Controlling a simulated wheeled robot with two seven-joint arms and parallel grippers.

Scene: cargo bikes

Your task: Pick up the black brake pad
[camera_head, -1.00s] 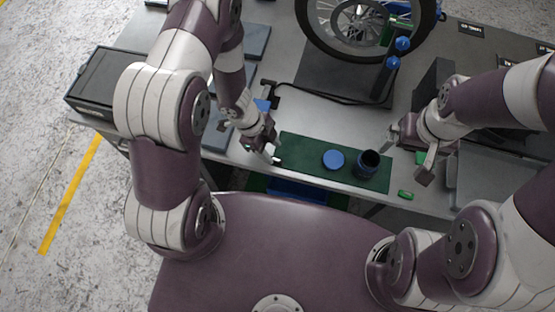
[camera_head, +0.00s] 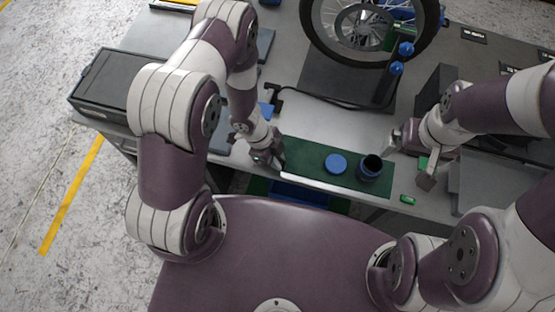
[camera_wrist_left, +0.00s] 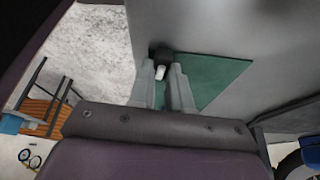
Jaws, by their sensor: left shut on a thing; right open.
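My left gripper (camera_head: 272,163) is low at the left end of the green mat (camera_head: 305,172), near the bench's front edge. In the left wrist view its two fingers (camera_wrist_left: 163,84) are close together on a small dark piece with a pale part (camera_wrist_left: 160,72). The dark piece, which looks like the black brake pad (camera_wrist_left: 161,53), shows at the fingertips over the mat's corner. In the head view the gripper hides it. My right gripper (camera_head: 409,162) is open and empty, right of the mat.
A wheel (camera_head: 366,28) and blue-knobbed stand (camera_head: 386,88) are behind. A black case (camera_head: 125,85) is at left.

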